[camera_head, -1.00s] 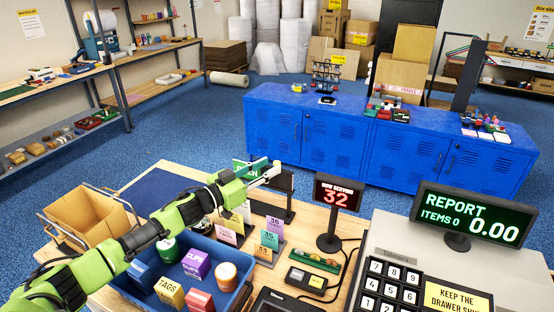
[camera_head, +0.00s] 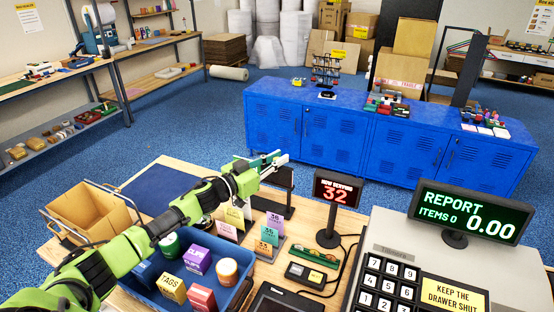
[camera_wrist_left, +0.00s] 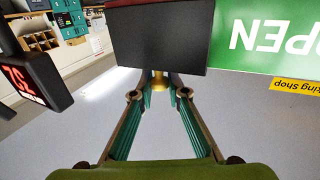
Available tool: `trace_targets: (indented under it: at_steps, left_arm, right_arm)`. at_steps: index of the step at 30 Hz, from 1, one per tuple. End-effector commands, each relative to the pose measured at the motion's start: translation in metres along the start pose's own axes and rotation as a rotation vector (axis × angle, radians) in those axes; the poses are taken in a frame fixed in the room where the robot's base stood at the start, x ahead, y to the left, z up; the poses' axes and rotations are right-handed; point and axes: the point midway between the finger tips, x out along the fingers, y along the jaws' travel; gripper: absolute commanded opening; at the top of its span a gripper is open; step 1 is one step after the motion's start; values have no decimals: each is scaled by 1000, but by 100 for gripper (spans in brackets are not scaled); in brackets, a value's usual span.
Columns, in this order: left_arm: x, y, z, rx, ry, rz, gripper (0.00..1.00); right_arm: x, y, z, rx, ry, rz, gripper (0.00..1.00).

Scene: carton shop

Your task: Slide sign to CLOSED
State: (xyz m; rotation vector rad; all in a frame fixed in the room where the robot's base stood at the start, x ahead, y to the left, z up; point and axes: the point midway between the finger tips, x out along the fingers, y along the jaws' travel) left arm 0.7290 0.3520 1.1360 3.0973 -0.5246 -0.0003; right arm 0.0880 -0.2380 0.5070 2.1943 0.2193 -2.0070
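The sign stands on the counter. Its dark sliding panel (camera_head: 284,179) is just beyond my left gripper (camera_head: 283,157) in the head view. In the left wrist view the dark panel (camera_wrist_left: 158,40) fills the top middle, and the green OPEN face (camera_wrist_left: 265,38) shows upside down to its right. My left gripper's fingers (camera_wrist_left: 160,88) stand apart, with a small brass-coloured knob (camera_wrist_left: 158,80) under the panel between their tips. A gap seems to remain around the knob; contact cannot be told. My right gripper is not in view.
A red number display (camera_head: 337,190) stands right of the sign, with a till (camera_head: 395,250) beyond it. Coloured number cards (camera_head: 268,236), a blue tray (camera_head: 243,291) and a brown carton (camera_head: 85,213) crowd the counter near my left arm.

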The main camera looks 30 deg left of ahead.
Motion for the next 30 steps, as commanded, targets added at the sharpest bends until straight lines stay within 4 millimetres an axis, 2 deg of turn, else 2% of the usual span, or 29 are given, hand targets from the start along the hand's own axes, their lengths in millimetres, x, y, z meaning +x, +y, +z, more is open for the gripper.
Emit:
trace_targets:
  at_steps: [4, 9, 15, 26, 27, 28, 29, 30]
  left_arm:
    - [-7, -19, 1, 3, -3, -4, 0]
    - [-24, -61, 2, 4, -3, -5, 0]
    - [-39, -95, 1, 3, 0, -3, 0]
    - [-42, -102, 0, 1, -1, -4, 0]
    - [-42, -102, 0, 1, -1, -4, 17]
    - [-42, -102, 0, 1, -1, -4, 25]
    - [-42, -102, -1, 1, -1, -4, 31]
    - [-42, -102, 0, 1, -1, -4, 31]
  right_arm:
    - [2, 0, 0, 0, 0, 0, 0]
    - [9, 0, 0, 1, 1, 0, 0]
    - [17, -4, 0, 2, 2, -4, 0]
    - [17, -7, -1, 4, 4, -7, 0]
    - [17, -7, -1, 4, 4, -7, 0]
    - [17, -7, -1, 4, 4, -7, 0]
    - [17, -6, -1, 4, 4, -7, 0]
    - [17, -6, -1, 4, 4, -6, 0]
